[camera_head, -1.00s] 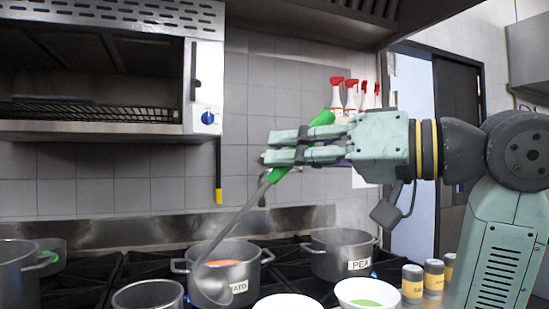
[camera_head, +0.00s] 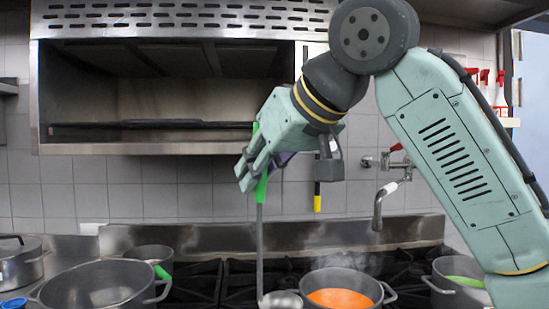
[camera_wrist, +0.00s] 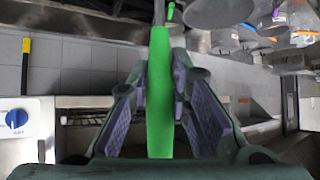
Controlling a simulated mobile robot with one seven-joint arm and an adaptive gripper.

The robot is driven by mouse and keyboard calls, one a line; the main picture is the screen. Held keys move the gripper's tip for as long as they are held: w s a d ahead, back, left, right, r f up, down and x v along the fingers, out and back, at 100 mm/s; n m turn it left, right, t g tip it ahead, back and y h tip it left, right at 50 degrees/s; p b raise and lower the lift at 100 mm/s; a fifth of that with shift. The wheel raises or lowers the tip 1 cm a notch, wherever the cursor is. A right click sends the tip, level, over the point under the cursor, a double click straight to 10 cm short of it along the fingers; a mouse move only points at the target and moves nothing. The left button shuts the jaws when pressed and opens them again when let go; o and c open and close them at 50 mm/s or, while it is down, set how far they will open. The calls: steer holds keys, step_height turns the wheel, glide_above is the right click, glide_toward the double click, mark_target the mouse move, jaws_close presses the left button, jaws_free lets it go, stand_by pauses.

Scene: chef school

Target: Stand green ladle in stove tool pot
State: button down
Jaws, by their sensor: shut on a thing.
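The green ladle (camera_head: 261,187) hangs nearly upright in my gripper (camera_head: 250,170), its green handle between the fingers. Its grey shaft runs down to a metal bowl (camera_head: 281,300) at the bottom edge of the head view, left of and close to the orange soup pot. The wrist view shows the green handle (camera_wrist: 160,95) between my two fingers. A small grey pot (camera_head: 148,252) stands behind the large pot at left. It may be the tool pot, but no label shows and its inside is hidden.
A large empty-looking pot (camera_head: 95,285) and a lidded pot (camera_head: 18,262) stand at left. A faucet (camera_head: 379,210) hangs over the stove.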

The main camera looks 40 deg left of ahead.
mark_target(262, 298)
steer(key=shift+f+b, duration=7.15)
steer(key=shift+f, duration=2.95)
steer(key=c, duration=1.4)
jaws_free()
steer(key=v, duration=1.2)
